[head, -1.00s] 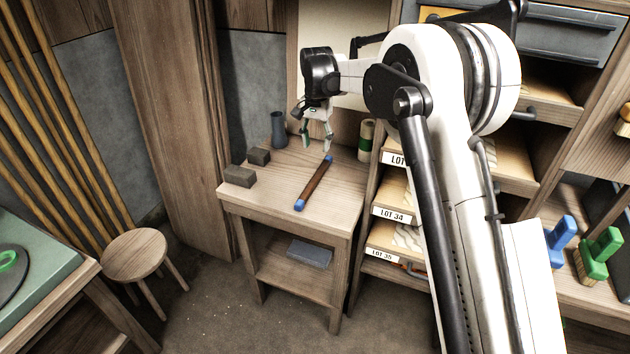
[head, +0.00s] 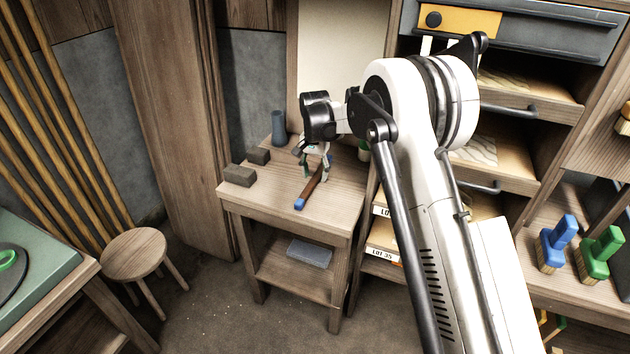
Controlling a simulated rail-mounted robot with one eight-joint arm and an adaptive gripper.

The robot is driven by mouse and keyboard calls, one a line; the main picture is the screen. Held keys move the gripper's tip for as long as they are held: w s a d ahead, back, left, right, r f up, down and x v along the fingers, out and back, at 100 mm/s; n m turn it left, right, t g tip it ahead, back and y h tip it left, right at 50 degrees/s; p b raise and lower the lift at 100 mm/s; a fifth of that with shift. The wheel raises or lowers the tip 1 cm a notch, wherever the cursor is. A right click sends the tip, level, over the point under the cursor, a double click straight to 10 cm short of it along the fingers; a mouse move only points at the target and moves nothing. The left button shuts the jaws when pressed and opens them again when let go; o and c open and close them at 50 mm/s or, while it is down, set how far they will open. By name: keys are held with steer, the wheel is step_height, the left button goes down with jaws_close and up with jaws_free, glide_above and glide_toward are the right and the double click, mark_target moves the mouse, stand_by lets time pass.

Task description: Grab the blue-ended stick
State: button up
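The blue-ended stick (head: 309,193) is brown and lies on the small wooden table (head: 275,207). Its near blue end (head: 300,204) shows clearly; the far end is hidden behind my gripper. My gripper (head: 313,179) points down over the stick's far half, with its fingers spread apart. One finger is left of the stick and the other overlaps it in this view. I cannot tell whether the fingers touch the stick or hang just above it.
Two dark blocks (head: 240,175) and a blue-grey vase (head: 278,128) stand on the table to the left and back. A cylinder (head: 364,150) is partly hidden by my arm. Drawers (head: 520,107) stand on the right, a stool (head: 133,254) on the left.

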steer(key=shift+f, duration=0.6)
steer(key=shift+c, duration=0.3)
jaws_close()
steer(key=shift+r, duration=0.2)
